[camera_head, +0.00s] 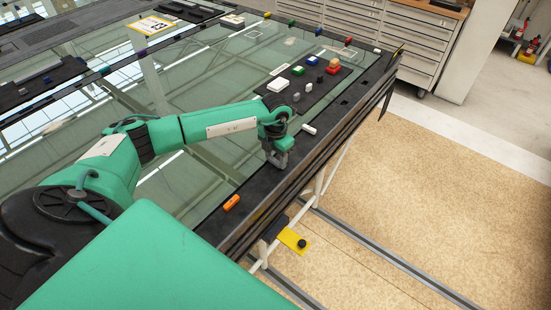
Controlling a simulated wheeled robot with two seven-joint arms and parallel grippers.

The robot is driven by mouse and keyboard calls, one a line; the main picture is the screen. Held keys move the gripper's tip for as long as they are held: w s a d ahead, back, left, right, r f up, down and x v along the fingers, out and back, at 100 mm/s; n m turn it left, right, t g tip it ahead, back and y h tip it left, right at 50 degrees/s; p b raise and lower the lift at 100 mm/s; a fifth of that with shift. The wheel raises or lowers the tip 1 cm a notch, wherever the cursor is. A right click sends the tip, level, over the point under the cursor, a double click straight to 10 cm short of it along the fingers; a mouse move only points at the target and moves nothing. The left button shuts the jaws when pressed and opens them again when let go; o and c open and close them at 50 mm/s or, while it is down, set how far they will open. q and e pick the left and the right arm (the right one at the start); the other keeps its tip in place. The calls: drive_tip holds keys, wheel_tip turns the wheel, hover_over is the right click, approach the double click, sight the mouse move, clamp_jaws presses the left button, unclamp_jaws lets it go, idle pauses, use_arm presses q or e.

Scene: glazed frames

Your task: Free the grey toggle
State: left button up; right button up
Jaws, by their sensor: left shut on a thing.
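My left gripper (278,160) points down at the near black border of the glazed frame (222,212), between an orange toggle (232,203) and a white toggle (309,129). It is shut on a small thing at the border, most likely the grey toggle. The fingers are grey too and hide it, so its outline and its turn are not clear. The orange and white toggles lie on the border on either side, apart from the gripper. My right gripper is not in view.
A dark mat (337,77) at the far right end bears several coloured blocks and a white block (278,84). More small coloured toggles line the far border. A yellow plate (290,237) with a black knob juts out below the near edge. Drawer cabinets (405,40) stand behind.

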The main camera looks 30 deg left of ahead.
use_arm(q)
drive_tip(key=m+b, duration=0.6)
drive_tip(key=b, duration=0.1)
drive_tip(key=m+b, duration=0.6)
drive_tip(key=b, duration=0.1)
drive_tip(key=shift+d+f, duration=0.1)
drive_tip(key=shift+f, duration=0.1)
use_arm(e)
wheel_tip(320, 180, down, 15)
use_arm(q)
drive_tip(key=m+b, duration=0.2)
drive_tip(key=shift+s+m, duration=0.1)
drive_tip(key=shift+m, duration=0.2)
drive_tip(key=shift+r+m+b, duration=0.2)
drive_tip(key=shift+m+b, duration=0.6)
drive_tip(key=shift+m, duration=0.4)
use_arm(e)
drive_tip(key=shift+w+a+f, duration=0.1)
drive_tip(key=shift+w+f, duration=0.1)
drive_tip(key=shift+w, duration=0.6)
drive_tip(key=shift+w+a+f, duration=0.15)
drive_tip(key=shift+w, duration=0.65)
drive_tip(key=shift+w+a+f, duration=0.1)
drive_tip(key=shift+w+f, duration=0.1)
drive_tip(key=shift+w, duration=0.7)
use_arm(q)
drive_tip(key=o, duration=1)
drive_tip(key=shift+r, duration=0.1)
